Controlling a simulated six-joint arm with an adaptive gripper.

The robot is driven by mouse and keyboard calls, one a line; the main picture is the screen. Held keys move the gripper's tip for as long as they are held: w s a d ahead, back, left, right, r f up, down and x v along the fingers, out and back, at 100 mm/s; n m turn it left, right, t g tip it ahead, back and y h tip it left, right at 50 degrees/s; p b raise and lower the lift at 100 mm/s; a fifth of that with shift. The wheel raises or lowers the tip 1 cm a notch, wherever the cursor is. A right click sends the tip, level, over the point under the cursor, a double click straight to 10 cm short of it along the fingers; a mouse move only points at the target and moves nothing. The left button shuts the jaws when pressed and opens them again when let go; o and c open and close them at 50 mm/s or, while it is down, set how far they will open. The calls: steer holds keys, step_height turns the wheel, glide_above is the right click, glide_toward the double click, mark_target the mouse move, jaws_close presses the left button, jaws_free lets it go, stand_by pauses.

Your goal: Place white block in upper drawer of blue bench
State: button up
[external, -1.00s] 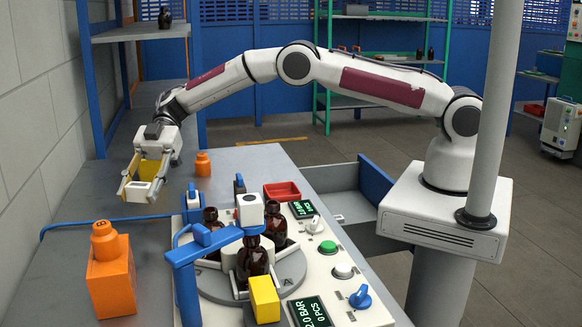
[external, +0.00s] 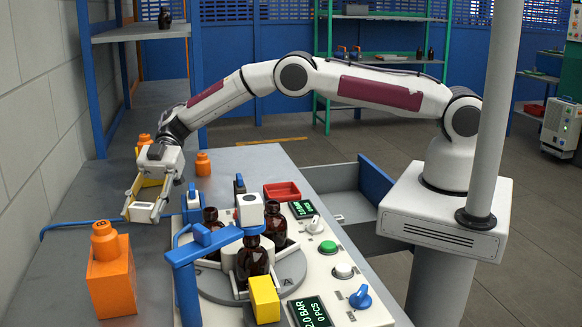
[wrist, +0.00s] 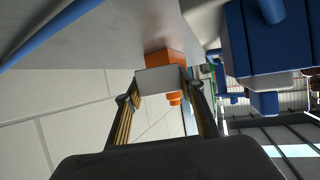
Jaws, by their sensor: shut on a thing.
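My gripper (external: 143,210) is over the far left of the grey bench top. Its yellow-lined fingers are closed on the white block (external: 141,211). The wrist view shows the white block (wrist: 159,80) between the two fingertips, with an orange block (wrist: 163,57) behind it. In the external view, a grey drawer (external: 330,178) with a blue front (external: 375,182) stands pulled out at the right side of the bench, far from my gripper. Part of the drawer is hidden by the bench top and its equipment.
An orange block with an orange bottle (external: 105,240) stands at the front left. Another small orange bottle (external: 203,164), a turntable with amber bottles (external: 252,262) and a red tray (external: 282,191) lie between gripper and drawer.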

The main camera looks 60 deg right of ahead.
mark_target(148, 241)
steer(key=shift+f, duration=0.7)
steer(key=shift+f, duration=1.85)
steer(key=shift+f, duration=0.2)
steer(key=o, duration=0.8)
steer(key=shift+r, duration=0.1)
steer(key=shift+r, duration=0.15)
steer(key=v, duration=1.2)
